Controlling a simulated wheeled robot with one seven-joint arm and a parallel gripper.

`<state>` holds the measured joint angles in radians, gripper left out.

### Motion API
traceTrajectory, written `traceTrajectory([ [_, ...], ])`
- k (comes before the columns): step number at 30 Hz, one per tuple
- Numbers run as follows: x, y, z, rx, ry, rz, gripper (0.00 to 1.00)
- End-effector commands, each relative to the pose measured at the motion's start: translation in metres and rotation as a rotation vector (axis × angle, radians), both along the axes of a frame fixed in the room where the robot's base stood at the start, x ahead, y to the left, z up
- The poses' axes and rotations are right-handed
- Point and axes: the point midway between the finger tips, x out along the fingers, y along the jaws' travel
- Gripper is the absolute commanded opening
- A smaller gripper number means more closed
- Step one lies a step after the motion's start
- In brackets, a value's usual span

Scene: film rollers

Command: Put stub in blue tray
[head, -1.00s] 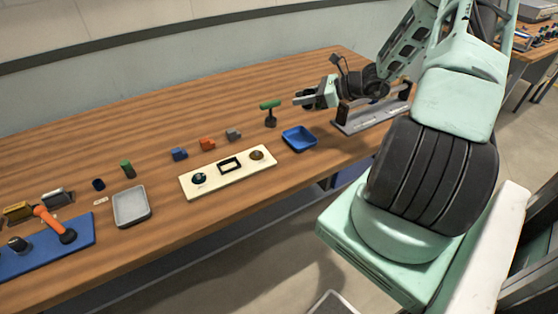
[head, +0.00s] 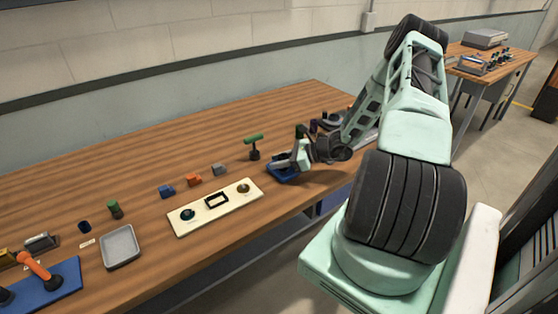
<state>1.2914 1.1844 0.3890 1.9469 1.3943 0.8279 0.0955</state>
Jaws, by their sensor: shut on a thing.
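My gripper (head: 282,164) is over the blue tray (head: 284,176), low at its near side, and covers much of it. The tray sits on the wooden table toward its right part. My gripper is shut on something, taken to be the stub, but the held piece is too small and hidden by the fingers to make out. I cannot tell whether it touches the tray floor.
A green-topped T-shaped tool (head: 253,146) stands just left of the tray. A cream fixture plate (head: 215,208), small blue, orange and grey blocks (head: 193,181) and a grey tray (head: 120,248) lie further left. The table's back middle is clear.

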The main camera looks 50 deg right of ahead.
Motion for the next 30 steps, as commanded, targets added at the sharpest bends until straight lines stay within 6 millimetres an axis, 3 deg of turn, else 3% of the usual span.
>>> traceTrajectory([
  [11, 0.000, 0.000, -0.004, 0.001, -0.002, 0.001, 0.00],
  [12, 0.000, 0.000, -0.004, 0.000, 0.000, 0.001, 0.40],
  [14, 0.000, 0.000, -0.004, 0.000, 0.000, 0.001, 0.53],
  [24, 0.000, 0.000, 0.001, -0.001, 0.000, 0.000, 0.53],
  [30, -0.022, -0.015, 0.009, -0.004, -0.001, -0.002, 0.53],
])
